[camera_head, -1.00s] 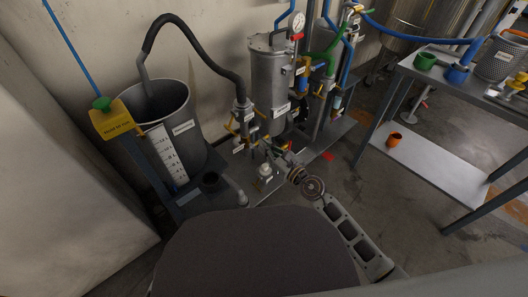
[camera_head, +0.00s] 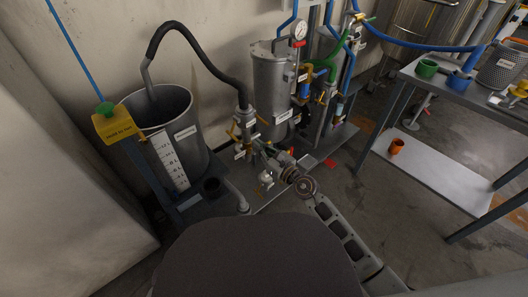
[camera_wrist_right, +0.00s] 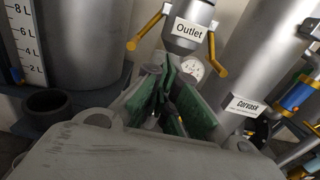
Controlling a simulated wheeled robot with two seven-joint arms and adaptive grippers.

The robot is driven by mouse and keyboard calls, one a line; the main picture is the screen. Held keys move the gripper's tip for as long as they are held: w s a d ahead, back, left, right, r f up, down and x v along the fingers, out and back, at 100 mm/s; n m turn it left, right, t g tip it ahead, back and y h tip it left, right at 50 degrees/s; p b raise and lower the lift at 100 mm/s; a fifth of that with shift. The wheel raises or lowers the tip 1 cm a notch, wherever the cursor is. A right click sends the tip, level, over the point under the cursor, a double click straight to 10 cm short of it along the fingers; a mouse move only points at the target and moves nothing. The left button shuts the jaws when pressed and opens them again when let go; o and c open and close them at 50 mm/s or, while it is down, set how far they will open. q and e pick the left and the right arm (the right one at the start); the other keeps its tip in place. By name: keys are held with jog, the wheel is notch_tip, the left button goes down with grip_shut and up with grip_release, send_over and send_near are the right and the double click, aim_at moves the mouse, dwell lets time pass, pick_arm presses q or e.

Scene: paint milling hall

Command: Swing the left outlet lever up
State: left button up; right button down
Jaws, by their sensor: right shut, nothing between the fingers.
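The outlet fitting, labelled "Outlet" (camera_wrist_right: 188,30), stands at the top centre of the right wrist view. Its left lever (camera_wrist_right: 148,27) is yellow and slants down to the left. Its right lever (camera_wrist_right: 218,58) is yellow and hangs down on the other side. In the head view the fitting (camera_head: 245,122) is small, with the left lever (camera_head: 232,132) on its left side. My right gripper (camera_wrist_right: 172,76), with green finger pads, is shut and empty below the fitting, apart from the left lever in the picture. It also shows in the head view (camera_head: 262,152). My left gripper is out of view.
A grey drum (camera_head: 175,120) with a litre scale and black hose stands left of the fitting. A metal cylinder (camera_head: 272,85) with pipes and a gauge stands right. A table (camera_head: 470,100) with cups is farther right. Bare floor lies between.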

jog(key=shift+b+x, duration=0.4)
jog(key=shift+x, duration=2.45)
jog(key=shift+s+a, duration=0.1)
jog(key=shift+a, duration=0.05)
jog(key=shift+s+a+p, duration=0.35)
jog(key=shift+a+p, duration=0.15)
jog(key=shift+p, duration=0.05)
jog(key=shift+s+a+r+p, duration=0.1)
jog(key=shift+s+a+p, duration=0.4)
jog(key=shift+a+p, duration=0.15)
